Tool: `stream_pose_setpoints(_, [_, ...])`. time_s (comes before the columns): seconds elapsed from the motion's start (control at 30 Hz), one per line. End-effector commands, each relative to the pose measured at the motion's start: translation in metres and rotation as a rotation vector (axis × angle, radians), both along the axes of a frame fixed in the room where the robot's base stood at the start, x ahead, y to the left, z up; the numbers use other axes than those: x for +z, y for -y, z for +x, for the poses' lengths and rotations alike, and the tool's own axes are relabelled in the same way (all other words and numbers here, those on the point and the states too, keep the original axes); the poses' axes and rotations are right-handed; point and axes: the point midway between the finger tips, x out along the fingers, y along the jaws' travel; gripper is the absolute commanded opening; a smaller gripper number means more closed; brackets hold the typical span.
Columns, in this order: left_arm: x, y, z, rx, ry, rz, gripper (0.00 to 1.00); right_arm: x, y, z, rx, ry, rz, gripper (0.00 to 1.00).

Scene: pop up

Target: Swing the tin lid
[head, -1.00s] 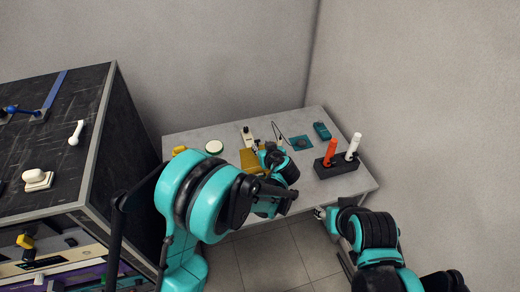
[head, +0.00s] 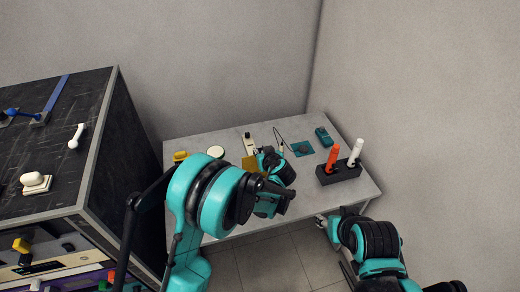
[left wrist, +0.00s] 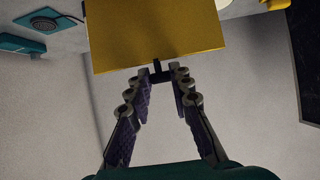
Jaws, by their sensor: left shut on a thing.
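The yellow tin (head: 249,163) is on the grey table, partly hidden behind my left gripper in the head view. In the left wrist view its yellow panel (left wrist: 155,35) fills the top middle, with a small dark tab (left wrist: 157,72) at its near edge. My left gripper (left wrist: 160,85) is shut on this tab, its purple-padded fingers on either side. In the head view the left gripper (head: 260,157) is beside the tin, its fingertips mostly hidden. My right gripper (head: 321,219) is away from the tin, past the table's front edge; its jaws are too small to read.
The table (head: 215,180) also holds a round white-topped item (head: 215,152), a white switch block (head: 248,143), a teal meter (head: 323,137) and a black holder (head: 338,174) with red and white sticks. A dark cabinet (head: 65,110) stands left.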

Motion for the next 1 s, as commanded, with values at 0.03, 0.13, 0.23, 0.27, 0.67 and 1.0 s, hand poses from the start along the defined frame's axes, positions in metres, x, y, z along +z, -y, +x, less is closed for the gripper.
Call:
stream_pose_setpoints(0.03, [-0.002,0.002,-0.005,-0.002,-0.001,-0.001,0.02,-0.002,0.000,0.000,0.000,0.000,0.000,0.44])
stream_pose_setpoints(0.13, [-0.002,0.005,-0.014,-0.001,-0.001,-0.002,0.02,-0.005,0.000,0.000,0.000,0.000,0.000,0.44])
stream_pose_setpoints(0.23, [-0.003,0.008,-0.022,-0.001,-0.002,-0.004,0.02,-0.007,0.000,0.000,0.000,0.000,0.000,0.44])
stream_pose_setpoints(0.27, [-0.002,0.008,-0.024,0.000,-0.002,-0.003,0.02,-0.007,0.000,0.000,0.000,0.000,0.000,0.44])
stream_pose_setpoints(0.67, [-0.002,0.009,-0.027,0.000,-0.001,-0.003,0.02,-0.008,0.000,0.000,0.000,0.000,0.000,0.44])
stream_pose_setpoints(1.0, [-0.013,0.016,-0.050,0.000,-0.002,-0.002,0.02,-0.021,0.000,0.000,0.000,0.000,0.000,0.44])
